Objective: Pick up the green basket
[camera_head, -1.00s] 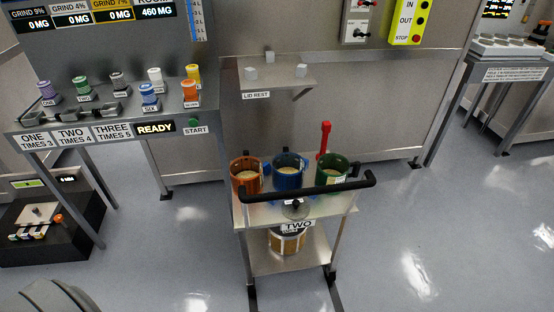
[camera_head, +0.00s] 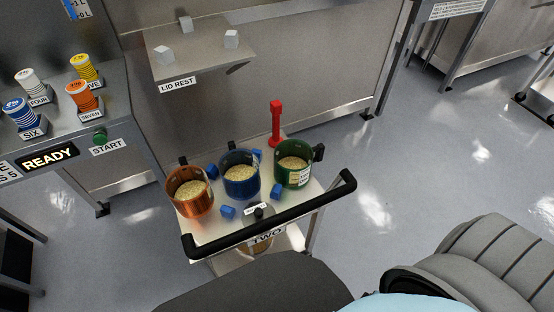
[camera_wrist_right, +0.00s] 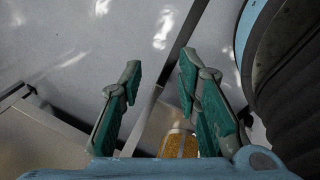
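The green basket (camera_head: 293,172) is a round cup filled with pale grains, with a white label and a dark tab on its right side. It stands upright at the right of the back row on the cart top (camera_head: 222,238). A blue basket (camera_head: 239,180) and a copper basket (camera_head: 188,207) stand to its left, also holding grains. My right gripper (camera_wrist_right: 160,78) shows only in its wrist view, where its green-padded fingers are apart with nothing between the tips. My left gripper is in neither current view.
The cart's black handle bar (camera_head: 269,217) runs along its near side. A red upright post (camera_head: 276,122) stands behind the green basket. Blue blocks lie around the baskets. The lid rest shelf (camera_head: 200,55) is behind. A grain-filled container (camera_wrist_right: 180,143) shows low in the wrist view.

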